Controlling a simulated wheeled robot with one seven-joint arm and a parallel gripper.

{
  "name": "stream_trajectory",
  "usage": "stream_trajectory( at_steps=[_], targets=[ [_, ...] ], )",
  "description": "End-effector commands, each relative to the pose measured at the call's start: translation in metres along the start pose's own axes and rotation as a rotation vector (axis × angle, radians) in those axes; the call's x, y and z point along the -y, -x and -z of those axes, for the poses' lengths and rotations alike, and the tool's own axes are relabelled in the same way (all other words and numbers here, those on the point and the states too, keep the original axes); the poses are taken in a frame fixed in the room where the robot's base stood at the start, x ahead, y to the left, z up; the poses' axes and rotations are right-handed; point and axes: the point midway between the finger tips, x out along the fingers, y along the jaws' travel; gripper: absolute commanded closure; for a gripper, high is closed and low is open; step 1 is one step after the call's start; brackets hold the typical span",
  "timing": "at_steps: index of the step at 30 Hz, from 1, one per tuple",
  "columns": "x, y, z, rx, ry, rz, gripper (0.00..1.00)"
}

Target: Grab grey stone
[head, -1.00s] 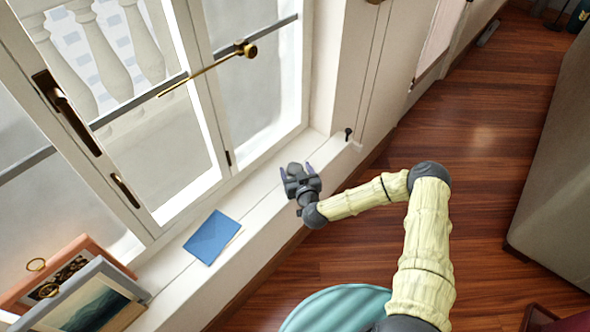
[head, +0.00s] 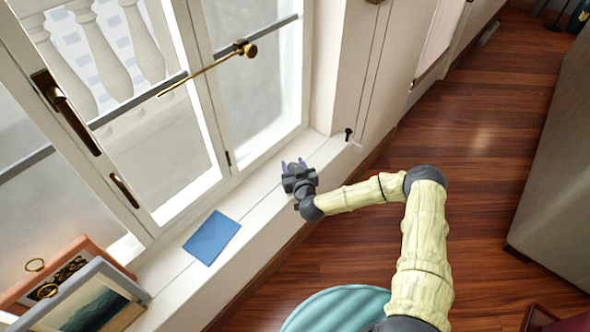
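My gripper (head: 294,165) is over the white window sill, right of the blue booklet, with its fingers pointing toward the window. Two purplish fingertips show a little apart. A small greyish patch shows between them, but it is too small to tell whether it is the grey stone or part of my gripper. No grey stone shows clearly anywhere else in view. Whether the fingers touch anything is hidden by the dark gripper body.
A blue booklet (head: 211,238) lies on the sill (head: 262,205). Framed pictures (head: 85,305) stand at the lower left. The window (head: 150,110) with a brass latch rod (head: 200,70) rises behind. A round teal striped seat (head: 335,310) stands below. The wooden floor (head: 470,180) is open at right.

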Motion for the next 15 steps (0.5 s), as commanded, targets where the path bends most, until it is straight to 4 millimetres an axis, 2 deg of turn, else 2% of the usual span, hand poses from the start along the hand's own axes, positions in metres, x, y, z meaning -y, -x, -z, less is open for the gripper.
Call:
stream_trajectory(
  at_steps=[9,15],
  targets=[
    [0.000,0.000,0.001,0.000,0.000,0.000,0.82],
    [-0.003,0.004,0.010,-0.001,0.002,0.000,0.82]
  ],
)
